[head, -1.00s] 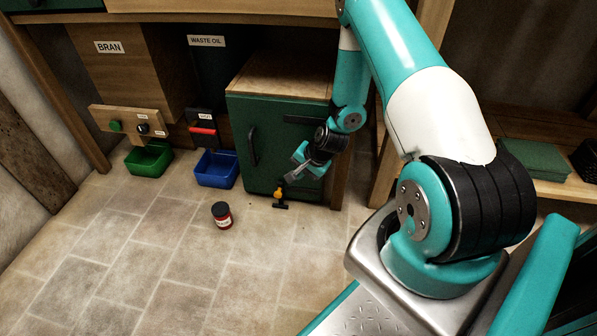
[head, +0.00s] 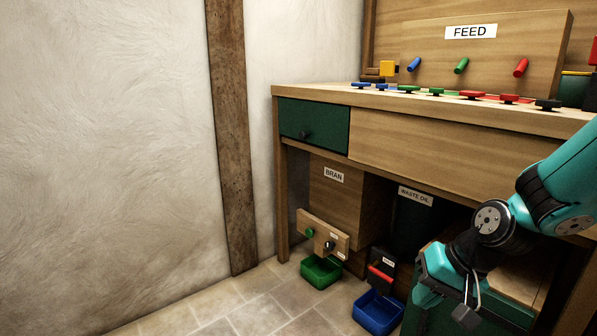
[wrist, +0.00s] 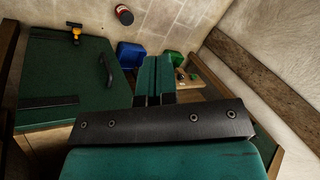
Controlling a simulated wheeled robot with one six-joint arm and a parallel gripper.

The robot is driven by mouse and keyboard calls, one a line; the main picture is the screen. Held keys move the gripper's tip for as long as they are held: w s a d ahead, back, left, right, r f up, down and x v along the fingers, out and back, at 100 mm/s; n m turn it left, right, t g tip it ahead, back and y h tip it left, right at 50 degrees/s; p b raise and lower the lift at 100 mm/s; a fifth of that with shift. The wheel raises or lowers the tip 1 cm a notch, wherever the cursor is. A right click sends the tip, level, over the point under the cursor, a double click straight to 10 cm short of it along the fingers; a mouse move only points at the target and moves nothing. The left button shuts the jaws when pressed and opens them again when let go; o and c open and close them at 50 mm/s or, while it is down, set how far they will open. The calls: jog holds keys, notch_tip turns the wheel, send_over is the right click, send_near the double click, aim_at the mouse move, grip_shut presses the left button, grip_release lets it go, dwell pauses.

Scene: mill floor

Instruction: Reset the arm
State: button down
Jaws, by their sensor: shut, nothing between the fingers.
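My gripper (head: 467,315) is low at the right of the head view, in front of the green cabinet (head: 430,317) under the bench. In the wrist view my gripper (wrist: 154,62) has its two teal fingers side by side, shut and empty. Beyond the fingertips in that view are the blue bin (wrist: 131,55) and the green bin (wrist: 172,58). The fingers look apart from both bins.
The bench (head: 440,140) carries a FEED board (head: 490,55) and several coloured knobs. Under it are a BRAN box (head: 340,200) and a WASTE OIL panel (head: 412,225). A dark jar with a red band (wrist: 124,14) stands on open floor.

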jog(key=s+a+r+n+g+p, duration=0.1)
jog(key=s+a+r+n+p, duration=0.3)
jog(key=s+r, duration=0.55)
jog(key=s+a+r+n+g+p, duration=0.2)
jog(key=s+a+r+n, duration=0.3)
jog(key=s+r, duration=0.45)
notch_tip(320, 180, up, 36)
jog(key=d+p, duration=0.1)
jog(key=p, duration=3.5)
jog(key=shift+d+h, duration=0.2)
jog(key=shift+h, duration=0.1)
jog(key=shift+f, duration=0.1)
